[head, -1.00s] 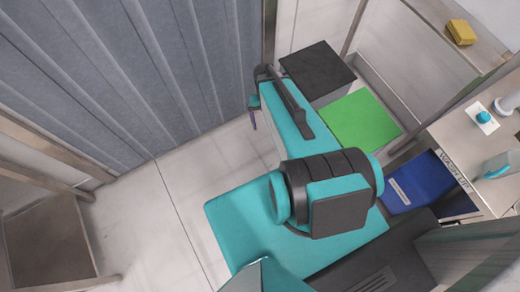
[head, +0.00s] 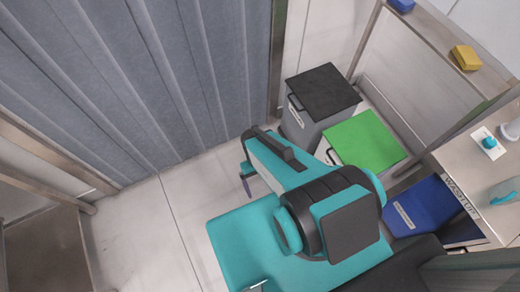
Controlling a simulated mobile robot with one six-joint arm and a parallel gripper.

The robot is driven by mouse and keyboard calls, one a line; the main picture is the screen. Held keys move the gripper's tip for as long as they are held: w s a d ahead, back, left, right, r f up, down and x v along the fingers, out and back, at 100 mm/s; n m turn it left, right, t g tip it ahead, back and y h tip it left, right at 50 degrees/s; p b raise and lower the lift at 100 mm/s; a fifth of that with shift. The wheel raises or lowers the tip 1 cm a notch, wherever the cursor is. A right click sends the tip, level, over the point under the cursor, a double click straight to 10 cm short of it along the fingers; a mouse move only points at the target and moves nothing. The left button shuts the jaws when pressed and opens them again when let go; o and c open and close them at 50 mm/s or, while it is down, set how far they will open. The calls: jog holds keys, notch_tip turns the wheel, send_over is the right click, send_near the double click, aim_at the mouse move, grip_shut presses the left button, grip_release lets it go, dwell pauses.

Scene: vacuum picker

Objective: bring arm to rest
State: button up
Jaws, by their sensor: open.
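My teal and black arm (head: 330,205) is folded over my teal base in the lower middle of the head view. The forearm reaches up and left from the big dark joint. My gripper (head: 246,182) is at its far end, in front of the pale floor. Only a small purple and dark part of it shows below the teal link, and the rest is hidden. It is open, with nothing seen in it.
A black-lidded bin (head: 322,88), a green-lidded bin (head: 364,141) and a blue bin (head: 425,208) stand to the right. A steel counter (head: 455,155) holds a bottle. A yellow block (head: 466,57) lies on a shelf. A grey curtain (head: 140,80) hangs left. Floor is clear below it.

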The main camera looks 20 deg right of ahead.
jog(key=shift+s+f+b, duration=0.15)
jog(key=shift+f+b, duration=1.8)
jog(key=shift+b, duration=0.05)
